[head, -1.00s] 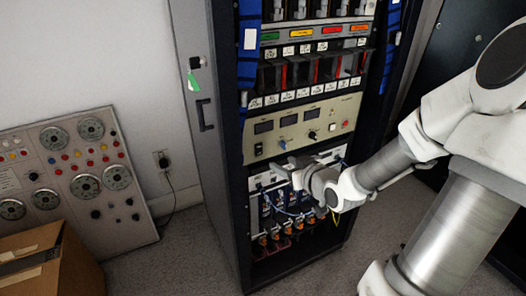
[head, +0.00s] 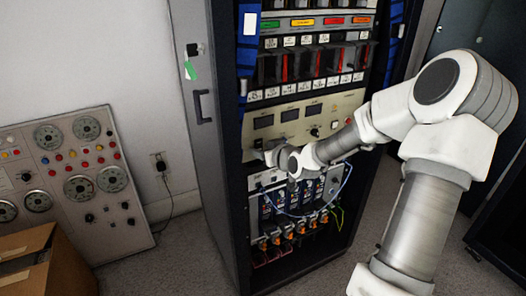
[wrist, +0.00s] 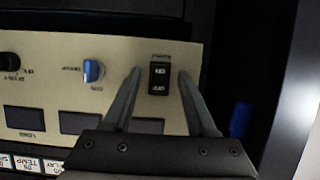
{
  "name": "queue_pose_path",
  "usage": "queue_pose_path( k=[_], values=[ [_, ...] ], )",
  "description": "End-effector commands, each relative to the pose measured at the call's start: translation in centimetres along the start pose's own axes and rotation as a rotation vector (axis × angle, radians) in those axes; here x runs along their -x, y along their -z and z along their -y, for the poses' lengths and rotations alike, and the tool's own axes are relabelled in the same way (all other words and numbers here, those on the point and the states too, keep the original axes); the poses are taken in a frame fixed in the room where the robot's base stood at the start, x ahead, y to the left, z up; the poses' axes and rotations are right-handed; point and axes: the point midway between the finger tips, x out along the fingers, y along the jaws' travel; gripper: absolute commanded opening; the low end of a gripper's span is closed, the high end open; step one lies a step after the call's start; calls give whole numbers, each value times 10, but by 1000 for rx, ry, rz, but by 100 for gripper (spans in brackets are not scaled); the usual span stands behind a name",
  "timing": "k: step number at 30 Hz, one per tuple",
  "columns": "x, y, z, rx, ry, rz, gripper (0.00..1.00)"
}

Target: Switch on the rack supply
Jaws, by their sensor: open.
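The rack supply is a beige panel (head: 288,130) with dark displays, set mid-height in the dark rack. In the wrist view the panel (wrist: 60,55) appears upside down. It shows a black rocker switch (wrist: 159,78) with ON and OFF marks and a blue knob (wrist: 93,71) to the switch's left. My gripper (wrist: 160,72) is open and empty, its two fingers on either side of the switch in the picture. I cannot tell whether they touch the panel.
Below the panel are modules with blue cables (head: 300,208). Above it is a row of labelled black and red units (head: 305,68). A grey dial panel (head: 75,175) leans on the left wall, with a cardboard box (head: 40,262) in front.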

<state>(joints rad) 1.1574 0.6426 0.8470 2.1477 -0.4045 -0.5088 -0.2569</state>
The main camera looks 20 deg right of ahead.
Motion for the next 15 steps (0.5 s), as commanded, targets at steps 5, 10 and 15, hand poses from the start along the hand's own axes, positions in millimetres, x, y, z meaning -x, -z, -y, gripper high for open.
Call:
queue_pose_path(
  k=[5, 10, 15],
  values=[
    [0, 0, 0, 0, 0, 0, 47],
    [0, 0, 0, -1, 0, 0, 16],
    [0, 0, 0, -1, 0, 0, 0]
  ],
)
